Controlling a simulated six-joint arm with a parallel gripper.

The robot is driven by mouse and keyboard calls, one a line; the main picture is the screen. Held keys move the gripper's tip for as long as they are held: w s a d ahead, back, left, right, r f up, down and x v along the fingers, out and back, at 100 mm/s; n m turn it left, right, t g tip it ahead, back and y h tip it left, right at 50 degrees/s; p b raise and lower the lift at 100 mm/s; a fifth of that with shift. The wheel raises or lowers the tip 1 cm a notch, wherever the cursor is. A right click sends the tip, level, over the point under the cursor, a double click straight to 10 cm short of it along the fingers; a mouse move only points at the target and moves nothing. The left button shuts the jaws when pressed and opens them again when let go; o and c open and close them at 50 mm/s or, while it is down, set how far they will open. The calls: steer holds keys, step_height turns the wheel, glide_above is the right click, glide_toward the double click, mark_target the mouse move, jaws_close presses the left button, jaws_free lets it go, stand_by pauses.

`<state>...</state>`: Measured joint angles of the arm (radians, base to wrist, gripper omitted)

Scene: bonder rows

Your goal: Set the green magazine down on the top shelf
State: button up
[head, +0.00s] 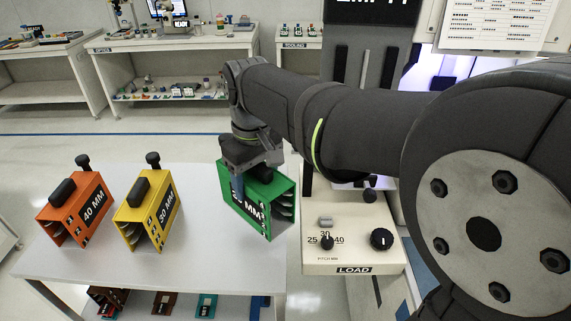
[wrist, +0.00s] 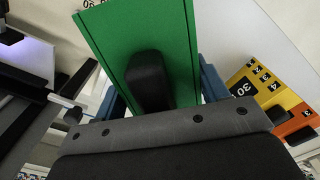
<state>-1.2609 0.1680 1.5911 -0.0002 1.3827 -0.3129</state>
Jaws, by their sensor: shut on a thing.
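The green magazine (head: 258,207) is at the right end of the white top shelf (head: 205,262), with its open slotted side facing right. I cannot tell whether its base touches the shelf or hangs just above it. My gripper (head: 240,180) is above it and shut on its black handle. In the wrist view the green top (wrist: 110,45) and the black handle (wrist: 150,80) show between the blue fingers of my gripper (wrist: 163,92). The front number on the magazine is partly hidden by a finger.
A yellow 30 MM magazine (head: 147,208) and an orange 40 MM magazine (head: 75,208) stand on the shelf's left half. Bare shelf lies between yellow and green. The LOAD panel (head: 350,245) with knobs is close on the right. Coloured items (head: 205,305) lie on a lower shelf.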

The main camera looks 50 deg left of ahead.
steer(key=s+a+f, duration=0.4)
steer(key=f, duration=0.3)
steer(key=shift+s+a+f, duration=0.2)
steer(key=shift+s+f, duration=0.05)
steer(key=shift+f, duration=0.1)
steer(key=shift+f, duration=0.1)
steer(key=o, duration=1.5)
steer(key=shift+f, duration=0.1)
step_height(320, 180, up, 12)
steer(key=shift+r, duration=0.2)
